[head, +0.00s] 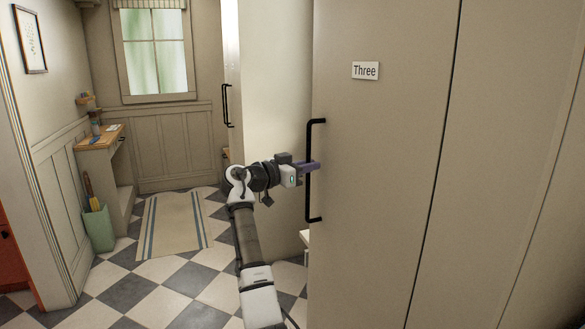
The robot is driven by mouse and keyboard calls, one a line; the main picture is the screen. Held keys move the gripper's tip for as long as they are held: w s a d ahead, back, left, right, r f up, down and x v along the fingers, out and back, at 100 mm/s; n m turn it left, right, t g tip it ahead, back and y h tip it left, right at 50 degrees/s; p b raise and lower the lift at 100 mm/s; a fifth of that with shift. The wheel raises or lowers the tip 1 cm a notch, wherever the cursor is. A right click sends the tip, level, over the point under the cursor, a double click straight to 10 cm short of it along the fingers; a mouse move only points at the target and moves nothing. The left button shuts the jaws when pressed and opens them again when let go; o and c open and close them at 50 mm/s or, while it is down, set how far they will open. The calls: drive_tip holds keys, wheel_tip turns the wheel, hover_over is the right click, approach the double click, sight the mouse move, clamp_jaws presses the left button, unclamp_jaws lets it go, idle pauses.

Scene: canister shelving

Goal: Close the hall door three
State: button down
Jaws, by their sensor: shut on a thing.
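The hall door (385,200) labelled "Three" on a small white sign (365,71) fills the right of the head view. It is a tall, flat beige panel with a black vertical bar handle (314,205) near its left edge. My gripper (308,167) is at the middle of this handle and is shut on it. The fingertips partly hide the bar there. A pale interior shows to the left of the door's edge, so the door appears to stand at least partly open.
Another narrow door with a black handle (227,106) stands farther back. A striped rug (173,223) lies on the checkered floor. A wooden console (103,170) and a green bin (98,228) stand along the left wall.

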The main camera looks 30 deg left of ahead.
drive_tip(key=shift+w+d+r, duration=0.2)
drive_tip(key=shift+w+d, duration=0.2)
drive_tip(key=shift+w, duration=0.2)
drive_tip(key=shift+d, duration=0.1)
drive_tip(key=c, duration=1.8)
unclamp_jaws()
drive_tip(key=shift+w, duration=0.1)
drive_tip(key=shift+c, duration=0.2)
drive_tip(key=o, duration=0.3)
drive_tip(key=shift+w+d+f, duration=0.1)
drive_tip(key=shift+w+f, duration=0.05)
drive_tip(key=shift+w, duration=0.1)
drive_tip(key=shift+s, duration=0.1)
drive_tip(key=b+v, duration=0.4)
drive_tip(key=v, duration=1)
